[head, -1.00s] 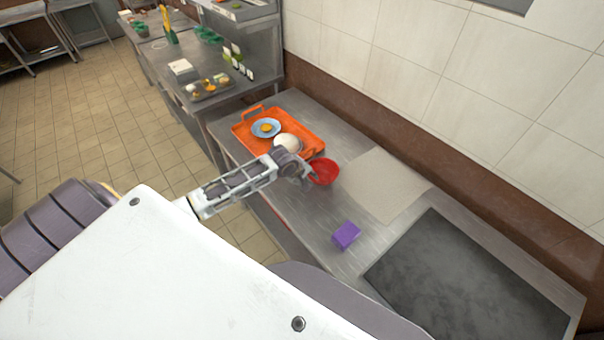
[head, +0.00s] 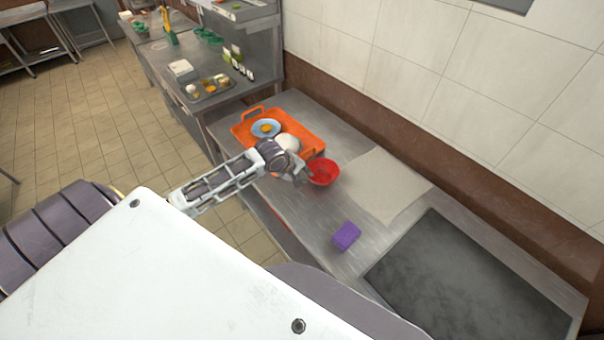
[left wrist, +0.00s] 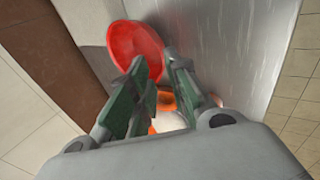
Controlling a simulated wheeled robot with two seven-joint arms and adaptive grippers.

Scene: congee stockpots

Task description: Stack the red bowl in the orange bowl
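The red bowl (head: 323,173) stands on the steel counter, just right of the orange tray. My left gripper (head: 303,175) is at the bowl's near left side. In the left wrist view the two green-padded fingers (left wrist: 153,62) are apart, and the edge of the red bowl (left wrist: 133,48) shows between and behind them. Whether a finger touches the bowl is not clear. An orange shape (left wrist: 166,100) shows between the fingers; I cannot tell whether it is the orange bowl or the tray. No orange bowl is plain in the head view. My right gripper is not in view.
The orange tray (head: 243,128) holds a blue plate (head: 266,128) and a white round thing (head: 287,142). A purple block (head: 346,236), a pale mat (head: 385,185) and a dark slab (head: 470,280) lie to the right. A wall runs behind the counter.

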